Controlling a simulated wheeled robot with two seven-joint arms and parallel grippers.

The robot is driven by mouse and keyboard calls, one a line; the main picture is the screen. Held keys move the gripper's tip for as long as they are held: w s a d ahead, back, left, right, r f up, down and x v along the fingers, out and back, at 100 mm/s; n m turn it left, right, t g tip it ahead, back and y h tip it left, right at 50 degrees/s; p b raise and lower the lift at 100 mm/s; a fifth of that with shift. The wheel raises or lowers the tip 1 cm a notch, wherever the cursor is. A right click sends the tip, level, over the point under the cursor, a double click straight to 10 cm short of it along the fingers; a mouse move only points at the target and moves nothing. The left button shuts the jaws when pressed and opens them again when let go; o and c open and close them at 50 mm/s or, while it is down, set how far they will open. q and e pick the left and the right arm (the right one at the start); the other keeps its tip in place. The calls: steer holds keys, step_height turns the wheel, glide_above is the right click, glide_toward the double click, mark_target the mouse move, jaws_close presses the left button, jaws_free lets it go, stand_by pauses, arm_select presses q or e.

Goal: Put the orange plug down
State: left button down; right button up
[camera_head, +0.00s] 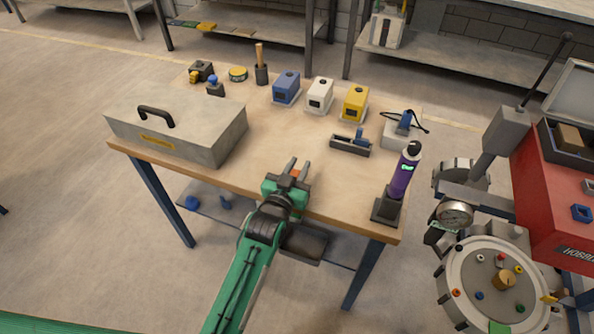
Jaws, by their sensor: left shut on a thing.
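My left gripper (298,166), on the green arm, is over the front edge of the wooden workbench (255,145). It is shut on the orange plug (295,173), of which only a small orange patch shows between the fingers. The rest of the plug is hidden by the gripper. I cannot tell whether the plug touches the bench top. My right gripper is not in view.
A grey case (190,125) stands on the left of the bench. Blue (287,88), white (320,95) and yellow (354,103) boxes stand behind. A purple device (403,178) stands front right. A round panel with coloured plugs (497,283) is at right. Mid-bench is clear.

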arm_select(q)
steer(key=shift+f, duration=0.1)
steer(key=shift+s, duration=0.1)
steer(key=shift+f, duration=0.1)
steer(key=c, duration=1.2)
jaws_free()
